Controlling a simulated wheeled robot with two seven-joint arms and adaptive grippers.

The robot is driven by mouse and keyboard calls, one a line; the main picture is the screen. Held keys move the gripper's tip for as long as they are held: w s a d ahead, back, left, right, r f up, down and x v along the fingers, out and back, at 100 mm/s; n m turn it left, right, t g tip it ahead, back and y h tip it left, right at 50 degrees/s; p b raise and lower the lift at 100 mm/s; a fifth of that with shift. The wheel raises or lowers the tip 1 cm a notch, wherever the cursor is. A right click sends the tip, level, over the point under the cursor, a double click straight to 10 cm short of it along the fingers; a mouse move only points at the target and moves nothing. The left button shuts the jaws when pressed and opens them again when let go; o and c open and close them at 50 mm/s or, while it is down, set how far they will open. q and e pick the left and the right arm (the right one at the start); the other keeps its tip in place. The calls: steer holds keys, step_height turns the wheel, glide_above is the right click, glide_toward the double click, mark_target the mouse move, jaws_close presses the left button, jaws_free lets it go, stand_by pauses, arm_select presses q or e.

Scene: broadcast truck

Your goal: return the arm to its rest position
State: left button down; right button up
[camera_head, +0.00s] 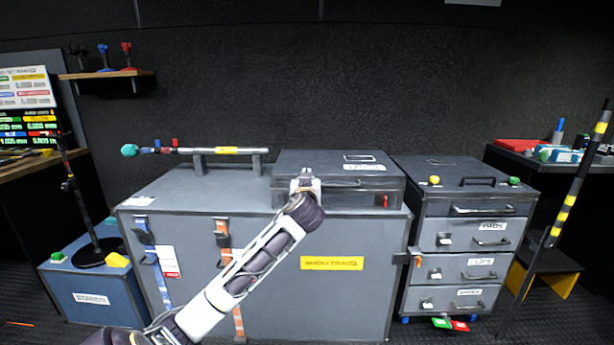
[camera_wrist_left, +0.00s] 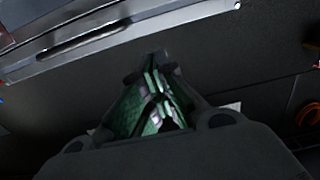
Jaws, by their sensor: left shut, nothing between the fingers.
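My left arm reaches in from the bottom left in the head view, across the front of a large grey case. My left gripper (camera_head: 306,180) is at the arm's far end, in front of the smaller dark case (camera_head: 340,168) on top of the large case (camera_head: 180,188). In the left wrist view the gripper's green-padded fingers (camera_wrist_left: 158,85) are together with nothing between them. Whether the gripper touches the small case cannot be told. My right gripper is in neither view.
A boom pole (camera_head: 210,150) lies on a stand on the large case. A drawer cabinet (camera_head: 465,230) stands to the right, a black-and-yellow pole (camera_head: 572,200) beyond it. A blue box (camera_head: 90,285) with a dark stand is at left. A shelf (camera_head: 107,74) hangs at upper left.

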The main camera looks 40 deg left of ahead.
arm_select(q)
steer(key=shift+d+f, duration=0.1)
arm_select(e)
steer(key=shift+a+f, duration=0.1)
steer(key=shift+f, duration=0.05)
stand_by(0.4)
